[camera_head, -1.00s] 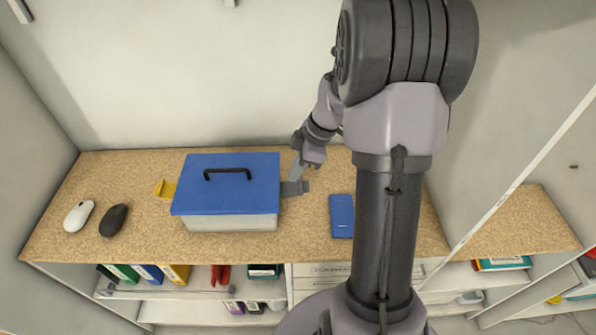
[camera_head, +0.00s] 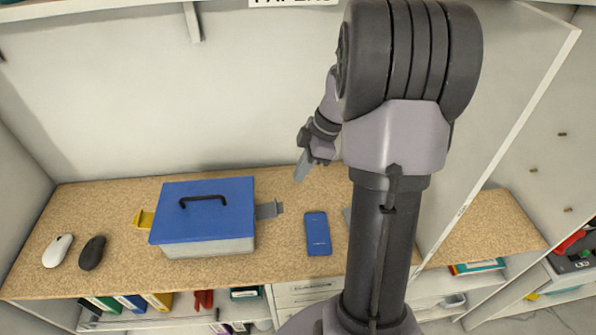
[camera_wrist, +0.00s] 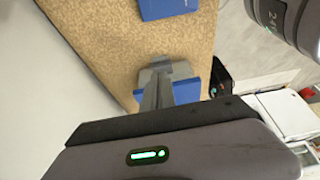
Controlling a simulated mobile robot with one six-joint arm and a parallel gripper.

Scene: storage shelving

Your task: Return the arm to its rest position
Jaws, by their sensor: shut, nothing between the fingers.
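My gripper (camera_head: 302,172) is in the head view above the back of the cork-coloured shelf top, right of the blue-lidded box. Its fingers are shut and hold nothing. In the wrist view my gripper (camera_wrist: 155,88) points over the shelf top, its fingers together. My arm stands at the right of the head view and hides part of the shelf top.
The box (camera_head: 205,218) has a black handle and side clips. A blue phone-like item (camera_head: 318,233) lies to its right. A white mouse (camera_head: 58,250) and a black mouse (camera_head: 92,252) lie left. Binders (camera_head: 130,302) stand below. A white panel (camera_head: 500,130) rises at right.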

